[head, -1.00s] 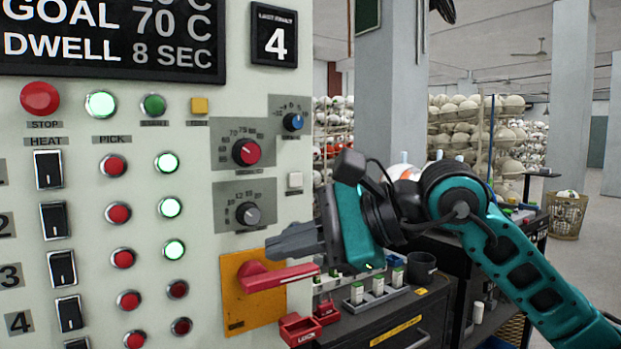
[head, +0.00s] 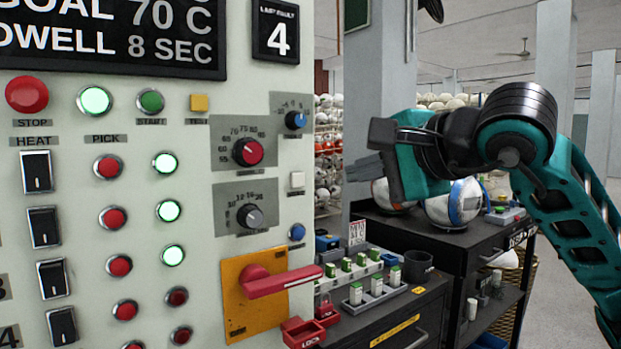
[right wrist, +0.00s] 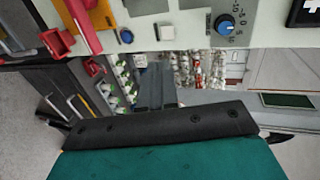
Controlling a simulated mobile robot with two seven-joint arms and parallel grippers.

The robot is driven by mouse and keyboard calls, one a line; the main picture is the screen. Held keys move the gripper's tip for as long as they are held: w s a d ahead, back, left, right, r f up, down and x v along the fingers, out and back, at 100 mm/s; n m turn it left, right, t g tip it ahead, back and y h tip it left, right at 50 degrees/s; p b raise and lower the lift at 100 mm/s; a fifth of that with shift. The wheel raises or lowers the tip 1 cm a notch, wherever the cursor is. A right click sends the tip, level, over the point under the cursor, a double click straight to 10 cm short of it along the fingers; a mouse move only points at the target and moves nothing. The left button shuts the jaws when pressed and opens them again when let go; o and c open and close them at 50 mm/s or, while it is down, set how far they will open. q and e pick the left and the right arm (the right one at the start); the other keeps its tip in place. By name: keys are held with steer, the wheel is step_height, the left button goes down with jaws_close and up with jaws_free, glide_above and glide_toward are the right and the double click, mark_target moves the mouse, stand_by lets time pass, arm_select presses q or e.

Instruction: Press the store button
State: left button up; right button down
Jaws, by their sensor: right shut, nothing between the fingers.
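The pale control panel (head: 140,215) fills the left of the head view. I cannot read a label marking the store button. My left gripper is out of view.
A red lever (head: 280,281) on an orange plate sticks out below the buttons. Red lock boxes (head: 303,334) and a dark cart (head: 395,320) with small bottles stand beside the panel. Balls (head: 458,203) sit on a second cart behind my right gripper.

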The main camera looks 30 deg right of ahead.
mark_target(299, 183)
steer(key=x, duration=0.4)
steer(key=p+x, duration=0.1)
steer(key=x, duration=0.3)
steer(key=r+p+x, duration=0.1)
steer(key=x, duration=0.3)
steer(key=shift+w, duration=0.45)
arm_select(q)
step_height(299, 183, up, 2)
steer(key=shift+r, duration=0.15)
